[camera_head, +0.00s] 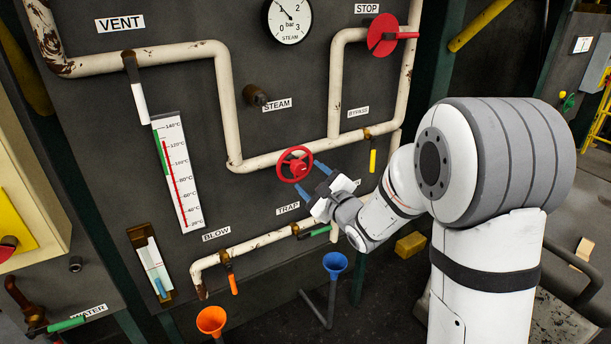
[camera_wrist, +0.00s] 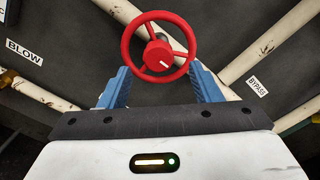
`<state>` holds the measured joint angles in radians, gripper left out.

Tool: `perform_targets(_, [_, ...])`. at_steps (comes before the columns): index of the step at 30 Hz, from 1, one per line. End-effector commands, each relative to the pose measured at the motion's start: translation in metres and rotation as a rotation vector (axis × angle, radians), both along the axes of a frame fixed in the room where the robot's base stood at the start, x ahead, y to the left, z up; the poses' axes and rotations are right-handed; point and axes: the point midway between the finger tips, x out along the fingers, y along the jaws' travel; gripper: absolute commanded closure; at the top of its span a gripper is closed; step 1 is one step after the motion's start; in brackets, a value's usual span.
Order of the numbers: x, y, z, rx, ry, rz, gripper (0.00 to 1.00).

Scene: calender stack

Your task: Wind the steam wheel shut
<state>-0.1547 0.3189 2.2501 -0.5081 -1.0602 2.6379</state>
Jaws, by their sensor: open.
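The red steam wheel (camera_head: 294,164) sits on the cream pipe in the middle of the dark panel. In the wrist view the wheel (camera_wrist: 160,21) faces me, with a white mark on its hub. My gripper (camera_head: 311,178) is open, its blue fingers pointing at the wheel from the lower right. In the wrist view the fingers of my gripper (camera_wrist: 160,72) stand on either side of the wheel's lower half. I cannot tell whether they touch the rim. A STEAM label (camera_head: 277,104) is on the panel above, beside a brown stub (camera_head: 255,95).
A red STOP handle (camera_head: 383,35) is at upper right. A yellow-handled bypass valve (camera_head: 372,158) is close right of my gripper; a green-handled trap valve (camera_head: 314,232) is below it. A pressure gauge (camera_head: 287,20) is above. Blue (camera_head: 335,263) and orange (camera_head: 211,321) funnels stand below.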

Motion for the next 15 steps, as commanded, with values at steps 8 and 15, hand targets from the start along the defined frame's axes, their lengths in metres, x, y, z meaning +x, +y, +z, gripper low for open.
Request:
perform_targets(8, [-0.024, -0.017, 0.0, 0.0, -0.001, -0.001, 0.42])
perform_targets(15, [-0.025, -0.017, 0.0, 0.0, -0.001, -0.001, 0.42])
